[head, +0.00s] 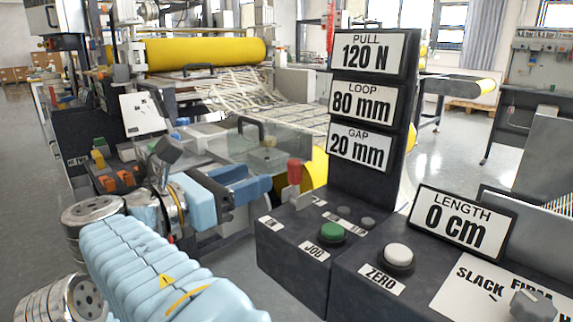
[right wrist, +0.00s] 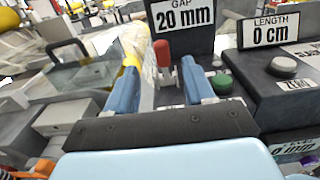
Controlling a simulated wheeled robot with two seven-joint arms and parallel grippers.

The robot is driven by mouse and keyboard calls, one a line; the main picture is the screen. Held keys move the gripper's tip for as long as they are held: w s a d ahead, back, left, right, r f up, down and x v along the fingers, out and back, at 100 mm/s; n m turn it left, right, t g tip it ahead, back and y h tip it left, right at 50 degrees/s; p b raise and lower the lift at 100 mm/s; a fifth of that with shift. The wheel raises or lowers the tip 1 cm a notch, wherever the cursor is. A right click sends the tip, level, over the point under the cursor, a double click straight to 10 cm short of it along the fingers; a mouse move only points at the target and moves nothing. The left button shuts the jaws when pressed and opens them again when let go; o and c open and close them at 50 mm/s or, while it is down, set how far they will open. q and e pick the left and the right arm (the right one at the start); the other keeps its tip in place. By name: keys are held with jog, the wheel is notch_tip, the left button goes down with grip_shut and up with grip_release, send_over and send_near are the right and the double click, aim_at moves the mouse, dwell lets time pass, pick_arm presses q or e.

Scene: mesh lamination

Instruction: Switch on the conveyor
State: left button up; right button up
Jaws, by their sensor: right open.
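A red-topped lever (head: 294,172) stands upright on the dark control box (head: 285,245), left of the green JOG button (head: 331,233). My right gripper (head: 262,184) is open, with blue fingers pointing at the lever from the left, a little short of it in the head view. In the right wrist view the red lever (right wrist: 161,53) appears between and just beyond the two fingertips (right wrist: 160,78). Nothing is held between the fingers. The lever's lower part and its label are partly hidden. My left gripper is not in view.
A white ZERO button (head: 398,256) and a LENGTH display (head: 463,222) are to the right. A machine with a yellow roller (head: 205,53) and white mesh (head: 240,95) stands behind.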

aim_at(298, 161)
jog(key=x, duration=1.3)
grip_shut()
